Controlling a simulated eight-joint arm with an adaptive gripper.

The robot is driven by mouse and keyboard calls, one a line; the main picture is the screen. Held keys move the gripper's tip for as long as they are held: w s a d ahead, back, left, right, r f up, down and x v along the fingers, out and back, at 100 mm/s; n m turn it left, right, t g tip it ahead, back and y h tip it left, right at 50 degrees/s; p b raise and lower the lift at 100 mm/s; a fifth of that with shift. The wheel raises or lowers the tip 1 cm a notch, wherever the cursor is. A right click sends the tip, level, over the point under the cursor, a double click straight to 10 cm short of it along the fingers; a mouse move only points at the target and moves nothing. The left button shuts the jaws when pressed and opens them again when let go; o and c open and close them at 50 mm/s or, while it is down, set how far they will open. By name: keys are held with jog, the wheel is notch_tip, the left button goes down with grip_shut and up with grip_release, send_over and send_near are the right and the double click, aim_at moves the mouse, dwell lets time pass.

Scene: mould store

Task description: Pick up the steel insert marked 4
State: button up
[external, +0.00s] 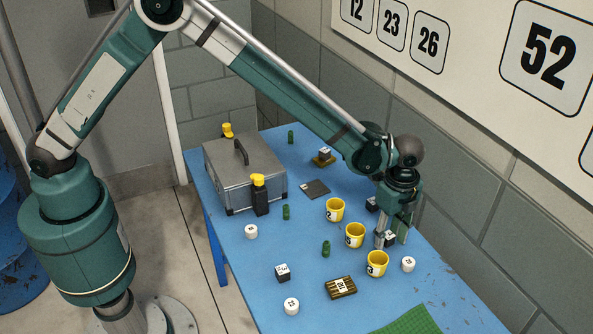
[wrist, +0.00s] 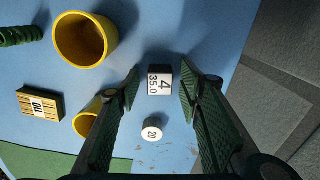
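In the wrist view, the steel insert marked 4 (wrist: 160,80) is a small dark block with a white top face reading "4" and "35.0". It lies on the blue table between the tips of my gripper (wrist: 160,74). The fingers are apart, with a visible gap on each side of the insert. In the external view, my gripper (external: 391,234) points down at the right part of the table. A small dark block with a white face (external: 390,239) shows partly behind its fingers. The height of the fingertips above the table is hard to tell.
A white cylinder marked 20 (wrist: 152,130) stands close to the insert. Yellow cups (external: 355,235) stand just left of my gripper. A labelled striped block (external: 341,287), another dark block (external: 282,272) and a green mat (external: 411,322) are nearer the front. A grey case (external: 245,172) stands farther back.

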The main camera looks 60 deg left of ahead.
aim_at(390, 235)
jog(key=c, duration=1.2)
jog(key=shift+o, duration=0.4)
jog(key=shift+r+p, duration=0.6)
jog(key=shift+r, duration=4.4)
